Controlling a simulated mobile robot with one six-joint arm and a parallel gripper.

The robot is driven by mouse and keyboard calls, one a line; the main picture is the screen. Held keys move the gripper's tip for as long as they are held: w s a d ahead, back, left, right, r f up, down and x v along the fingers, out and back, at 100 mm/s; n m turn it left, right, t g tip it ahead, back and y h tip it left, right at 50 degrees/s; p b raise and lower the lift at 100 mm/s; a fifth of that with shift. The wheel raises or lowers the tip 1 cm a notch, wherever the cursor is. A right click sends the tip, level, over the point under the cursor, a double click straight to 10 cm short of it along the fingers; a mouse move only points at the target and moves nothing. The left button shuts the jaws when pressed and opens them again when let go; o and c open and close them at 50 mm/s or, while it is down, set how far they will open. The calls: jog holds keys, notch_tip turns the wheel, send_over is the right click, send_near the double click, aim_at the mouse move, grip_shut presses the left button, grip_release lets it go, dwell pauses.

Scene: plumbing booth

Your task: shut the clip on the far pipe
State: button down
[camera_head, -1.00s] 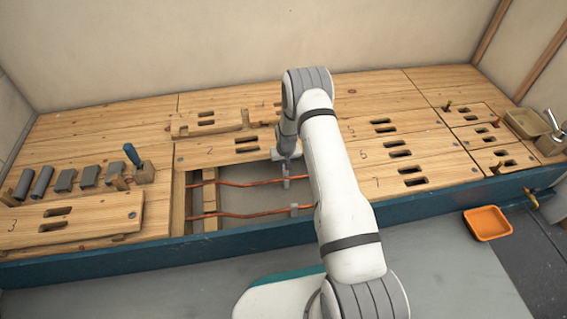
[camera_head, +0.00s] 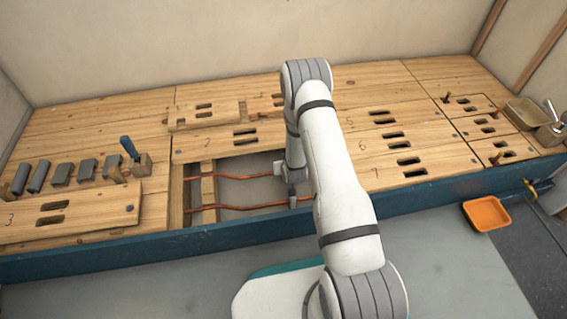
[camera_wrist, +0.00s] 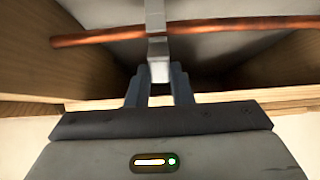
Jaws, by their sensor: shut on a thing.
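Two copper pipes run across an open bay in the wooden deck, the far pipe (camera_head: 235,178) and the near pipe (camera_head: 240,207). My gripper (camera_head: 291,176) is down in the bay at the far pipe's right part and hides the clip there in the head view. In the wrist view, the grey clip (camera_wrist: 158,48) stands at a copper pipe (camera_wrist: 90,39). My gripper (camera_wrist: 160,88) is shut on the clip's pale end. Whether the clip is closed around the pipe cannot be told. A grey clip (camera_head: 293,201) sits on the near pipe.
A wooden crosspiece (camera_head: 208,190) spans the bay's left part. An orange tray (camera_head: 487,213) is at the right.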

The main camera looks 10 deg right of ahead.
jog(key=shift+s, duration=0.1)
dwell(0.4)
jog(key=c, duration=1.3)
grip_release()
jog(key=p+v, duration=0.3)
jog(key=v, duration=0.4)
jog(key=shift+s+r, duration=0.1)
jog(key=shift+s, duration=0.3)
jog(key=shift+p, duration=0.35)
